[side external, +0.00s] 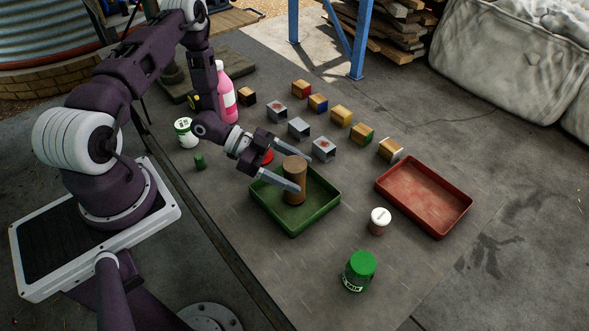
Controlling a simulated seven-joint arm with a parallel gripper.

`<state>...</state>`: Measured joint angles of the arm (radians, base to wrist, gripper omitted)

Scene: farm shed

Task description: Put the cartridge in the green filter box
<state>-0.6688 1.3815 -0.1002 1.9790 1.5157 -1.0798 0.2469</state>
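A brown cylinder, which looks like the cartridge (294,172), stands upright over the floor of the shallow green tray (318,217). I cannot tell for sure whether its base touches the tray floor. The green tray is the only green open box in view. My gripper (296,176) reaches in from the left with its fingers roughly level. One finger passes in front of the cylinder and the other is behind its top. The finger gap looks wider than the cylinder, so the gripper seems open around it. Contact on the far side is hidden.
A red tray (424,196) lies to the right. A white-lidded jar (379,221) and a green-lidded jar (359,271) stand in front. Several small boxes (341,116) sit behind. A pink bottle (226,95), a white tub (186,133) and a small green cylinder (200,161) are left.

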